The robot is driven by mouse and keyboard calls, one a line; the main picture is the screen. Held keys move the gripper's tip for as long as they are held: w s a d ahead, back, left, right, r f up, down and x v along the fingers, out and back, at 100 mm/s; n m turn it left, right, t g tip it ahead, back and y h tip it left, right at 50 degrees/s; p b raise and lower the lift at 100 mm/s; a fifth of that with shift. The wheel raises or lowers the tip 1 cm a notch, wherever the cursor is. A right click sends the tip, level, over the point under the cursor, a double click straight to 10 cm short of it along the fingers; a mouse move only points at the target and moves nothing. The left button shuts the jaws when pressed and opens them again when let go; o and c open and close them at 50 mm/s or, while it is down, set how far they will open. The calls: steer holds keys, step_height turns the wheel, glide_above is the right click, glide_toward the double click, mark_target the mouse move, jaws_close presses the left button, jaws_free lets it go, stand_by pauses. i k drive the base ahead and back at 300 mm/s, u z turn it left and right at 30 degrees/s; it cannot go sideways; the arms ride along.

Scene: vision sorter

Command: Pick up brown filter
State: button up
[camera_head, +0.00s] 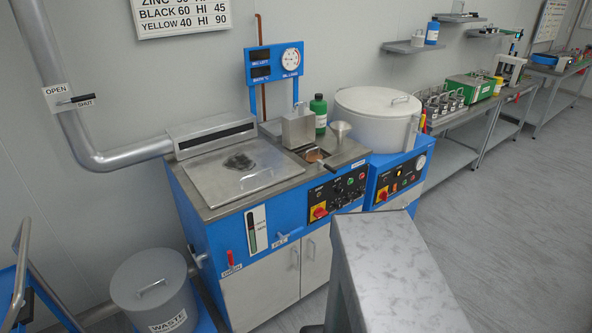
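No thing that I can surely name as the brown filter shows in the head view. A small brown round patch (315,156) lies in a recess of the blue and steel machine (240,205), beside a steel box and a funnel. It is too small to tell what it is. My gripper is not in view.
A grey lidded drum (378,118) stands right of the machine's flat plate (243,170). A green bottle (318,113) stands behind the recess. A waste bin (153,290) is at lower left. Benches with containers run along the wall at right. The floor at right is clear.

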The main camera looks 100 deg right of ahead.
mark_target(311, 157)
steer(key=u, duration=0.4)
steer(key=k, duration=1.55)
steer(key=z, duration=0.3)
steer(key=k, duration=0.45)
steer(key=z, duration=0.55)
steer(key=k, duration=0.95)
steer(key=u, duration=0.25)
steer(key=i, duration=0.25)
steer(key=z, duration=0.15)
